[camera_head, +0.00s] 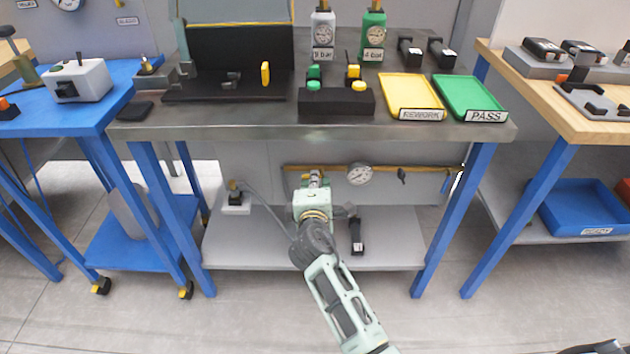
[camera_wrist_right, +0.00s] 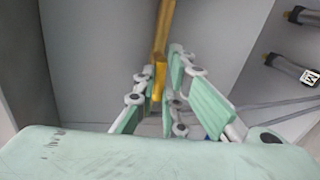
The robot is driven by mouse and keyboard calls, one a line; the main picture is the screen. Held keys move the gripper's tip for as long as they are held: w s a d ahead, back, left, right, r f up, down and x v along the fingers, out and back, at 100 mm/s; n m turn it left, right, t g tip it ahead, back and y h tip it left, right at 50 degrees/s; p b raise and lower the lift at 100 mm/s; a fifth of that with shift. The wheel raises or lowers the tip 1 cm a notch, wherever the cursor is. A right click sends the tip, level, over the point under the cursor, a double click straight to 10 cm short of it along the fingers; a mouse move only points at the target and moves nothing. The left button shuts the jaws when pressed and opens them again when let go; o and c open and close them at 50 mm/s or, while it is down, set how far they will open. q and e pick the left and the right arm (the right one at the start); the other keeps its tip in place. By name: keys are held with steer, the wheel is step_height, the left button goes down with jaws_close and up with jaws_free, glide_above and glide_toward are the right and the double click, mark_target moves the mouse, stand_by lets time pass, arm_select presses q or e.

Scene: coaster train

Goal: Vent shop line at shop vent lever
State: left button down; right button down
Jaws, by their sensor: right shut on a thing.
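The shop line is a yellow pipe (camera_head: 430,171) that runs along the grey panel under the middle workbench. A round white gauge (camera_head: 359,174) sits on it. My right gripper (camera_head: 315,177) is at the pipe, left of the gauge. In the right wrist view its pads are closed around a yellow bar (camera_wrist_right: 159,78), which appears to be the vent lever. The bar stands nearly upright between the fingers. In the head view the gripper hides the lever. My left gripper is out of view.
A grey lower shelf (camera_head: 390,225) holds a dark tool (camera_head: 357,236) close beside the arm and a small device (camera_head: 236,197) to the left. Blue legs (camera_head: 455,215) bound the space.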

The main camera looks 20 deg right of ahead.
steer(key=shift+m, duration=0.5)
steer(key=c, duration=1.8)
jaws_free()
steer(key=shift+r, duration=0.1)
steer(key=v, duration=0.7)
steer(key=shift+s, duration=0.3)
